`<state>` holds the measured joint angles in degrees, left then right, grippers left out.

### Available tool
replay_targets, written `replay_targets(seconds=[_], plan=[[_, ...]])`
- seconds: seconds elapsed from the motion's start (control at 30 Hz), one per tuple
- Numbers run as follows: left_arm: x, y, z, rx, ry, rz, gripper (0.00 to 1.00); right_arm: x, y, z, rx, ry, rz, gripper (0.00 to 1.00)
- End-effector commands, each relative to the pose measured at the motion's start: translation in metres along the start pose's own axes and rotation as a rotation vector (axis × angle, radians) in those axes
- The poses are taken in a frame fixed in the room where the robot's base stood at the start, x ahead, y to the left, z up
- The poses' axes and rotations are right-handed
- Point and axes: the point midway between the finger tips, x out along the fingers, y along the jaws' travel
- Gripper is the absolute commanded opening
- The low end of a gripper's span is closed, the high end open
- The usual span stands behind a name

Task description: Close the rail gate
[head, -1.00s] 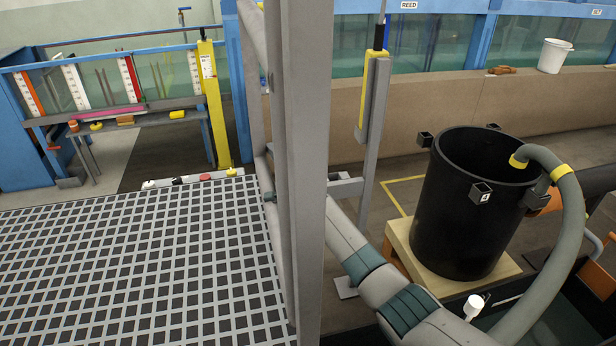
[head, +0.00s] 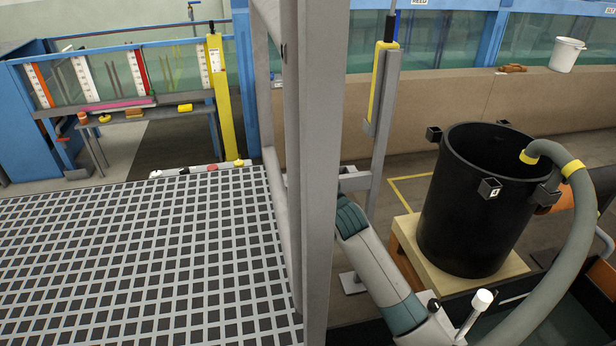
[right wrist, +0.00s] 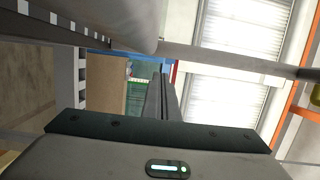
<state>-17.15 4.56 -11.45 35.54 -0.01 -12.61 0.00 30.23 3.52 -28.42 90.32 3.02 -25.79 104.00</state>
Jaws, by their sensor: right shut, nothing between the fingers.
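A grey metal upright (head: 322,170) stands in the middle of the head view. Beside its left edge is a grey tubular frame (head: 268,90), seen nearly edge-on, which looks like the rail gate. I cannot tell whether it is latched. My right arm reaches from the lower right to behind the upright, which hides its gripper in the head view. In the right wrist view my right gripper (right wrist: 161,85) is shut and empty. A thick grey tube (right wrist: 110,22) crosses the upper left there, near the fingers but apparently apart. My left gripper is not in view.
A grating floor (head: 140,260) fills the lower left, clear of objects. A black barrel (head: 475,220) with a grey hose (head: 585,240) stands on a wooden base at right. A yellow-and-grey post (head: 382,100) stands behind the upright. A blue flume bench (head: 35,140) is at far left.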

Motion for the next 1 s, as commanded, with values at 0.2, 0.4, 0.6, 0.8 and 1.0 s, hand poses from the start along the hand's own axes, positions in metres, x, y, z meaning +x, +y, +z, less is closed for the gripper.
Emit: replay_targets(seconds=[0.2, 0.4, 0.6, 0.8, 1.0], plan=[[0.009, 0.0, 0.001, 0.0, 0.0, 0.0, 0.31, -0.031, 0.002, -0.001, 0.001, 0.001, -0.001, 0.0], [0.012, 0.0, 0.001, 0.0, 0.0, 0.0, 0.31, -0.047, 0.001, -0.002, 0.0, 0.002, 0.0, 0.0], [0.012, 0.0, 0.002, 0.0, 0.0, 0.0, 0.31, -0.051, 0.0, -0.003, 0.0, 0.002, 0.0, 0.0], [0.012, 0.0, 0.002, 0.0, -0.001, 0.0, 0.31, -0.051, 0.0, -0.002, 0.0, 0.002, 0.0, 0.0], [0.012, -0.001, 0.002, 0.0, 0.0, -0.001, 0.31, -0.051, 0.0, -0.002, 0.0, 0.002, 0.0, 0.0]])
